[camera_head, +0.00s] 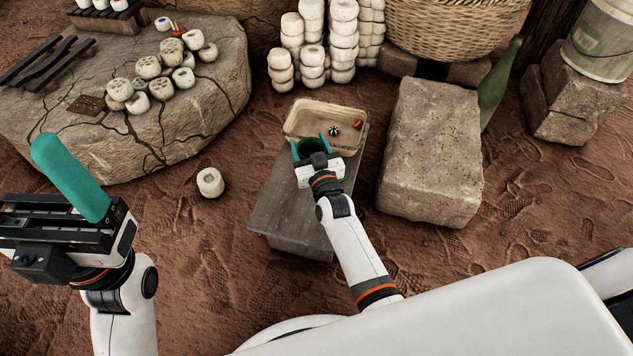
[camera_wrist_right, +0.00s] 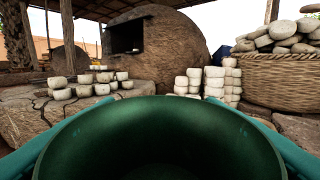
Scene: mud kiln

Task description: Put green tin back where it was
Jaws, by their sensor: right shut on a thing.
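The green tin (camera_head: 311,144) is between the teal fingers of my right gripper (camera_head: 310,146), which is shut on it. The tin is at the near left edge of a beige tray (camera_head: 292,126); I cannot tell whether it touches the tray or the wooden stool (camera_head: 283,205) beneath. In the right wrist view the tin's open, dark green rim (camera_wrist_right: 160,112) fills the lower middle, with a finger on each side. My left gripper (camera_head: 72,178) is at the left, away from the stool and empty; its finger opening is not clear.
A black-and-white striped ball (camera_head: 334,130) and a small orange-red thing (camera_head: 358,124) lie in the tray. A stone block (camera_head: 432,150) stands right of the stool. A cracked rock (camera_head: 190,125) bears several pale pieces. One pale piece (camera_head: 210,182) lies on the ground.

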